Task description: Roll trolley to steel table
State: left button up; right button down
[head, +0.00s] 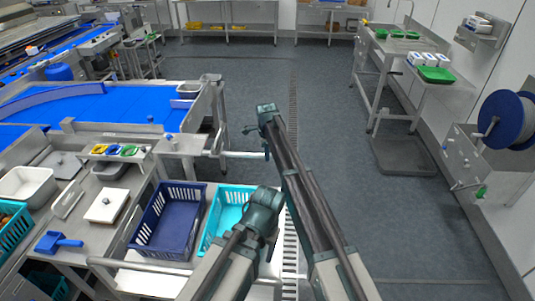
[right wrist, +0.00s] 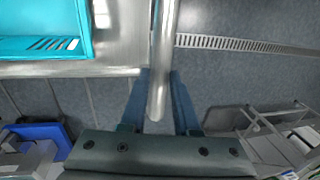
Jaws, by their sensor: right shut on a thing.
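The steel trolley (head: 150,268) stands in front of me and carries a dark blue crate (head: 168,222) and a turquoise crate (head: 226,212). Its metal push bar (head: 240,155) sticks out to the right. My right gripper (head: 266,152) is shut on this bar; in the right wrist view the bar (right wrist: 160,75) lies between its two fingers. My left arm reaches in at the bottom middle; only a dark tip of the left gripper (head: 270,246) shows below its elbow. Steel tables stand at the back (head: 230,28) and along the right wall (head: 372,62).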

jog(key=c, duration=0.7)
grip_release()
jog(key=shift+a, duration=0.35)
jog(key=shift+o, duration=0.2)
jog(key=shift+d, duration=0.1)
jog(key=shift+r, duration=0.1)
jog(key=shift+s+r+p, duration=0.15)
jog(key=shift+r+p, duration=0.65)
jog(key=shift+p, duration=0.1)
notch_tip(320, 180, up, 12)
jog(key=s+p, duration=0.2)
jog(key=p, duration=0.9)
jog(key=shift+s+p, duration=0.25)
jog(key=shift+p, duration=0.15)
jog(key=shift+f, duration=0.15)
jog(key=shift+d, duration=0.1)
